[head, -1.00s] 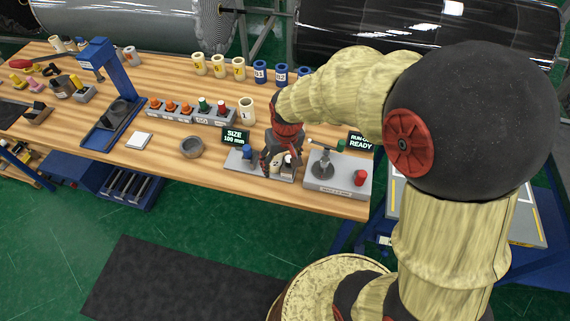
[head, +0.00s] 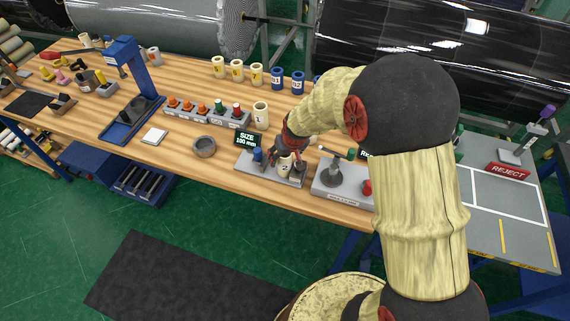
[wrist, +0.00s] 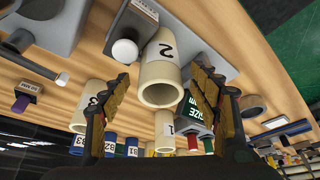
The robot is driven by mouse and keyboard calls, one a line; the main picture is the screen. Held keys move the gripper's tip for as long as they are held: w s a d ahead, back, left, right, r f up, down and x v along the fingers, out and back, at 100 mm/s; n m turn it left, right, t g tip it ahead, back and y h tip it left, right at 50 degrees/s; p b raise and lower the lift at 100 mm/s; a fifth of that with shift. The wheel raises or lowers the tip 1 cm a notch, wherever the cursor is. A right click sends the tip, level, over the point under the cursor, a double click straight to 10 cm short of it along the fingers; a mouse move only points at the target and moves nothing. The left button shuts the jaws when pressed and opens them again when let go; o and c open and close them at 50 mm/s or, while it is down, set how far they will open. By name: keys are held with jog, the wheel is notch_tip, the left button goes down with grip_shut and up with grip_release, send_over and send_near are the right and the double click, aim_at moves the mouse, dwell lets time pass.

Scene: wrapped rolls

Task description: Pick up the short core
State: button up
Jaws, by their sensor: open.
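A cream core marked 2 (wrist: 160,75) stands on a grey fixture (head: 250,168) near the bench's front edge; it also shows in the head view (head: 285,168). My gripper (wrist: 160,72) is open, its fingers on either side of core 2 in the wrist view, with gaps showing. In the head view my gripper (head: 286,150) is low at the fixture and partly covers the core. Core 1 (head: 260,112) stands upright behind it on the bench. Core 3 (wrist: 90,105) shows only in the wrist view. I cannot tell which core is the short one.
A size display (head: 247,142) stands behind the fixture. A grey station with a post (head: 335,170) and red button is just right. Yellow and blue cores stand farther back.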

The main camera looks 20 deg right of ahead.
jog(key=shift+w+f, duration=0.25)
jog(key=shift+f, duration=0.25)
jog(key=shift+c, duration=0.9)
jog(key=c, duration=1.1)
jog(key=shift+r, duration=0.1)
jog(key=shift+c, duration=0.7)
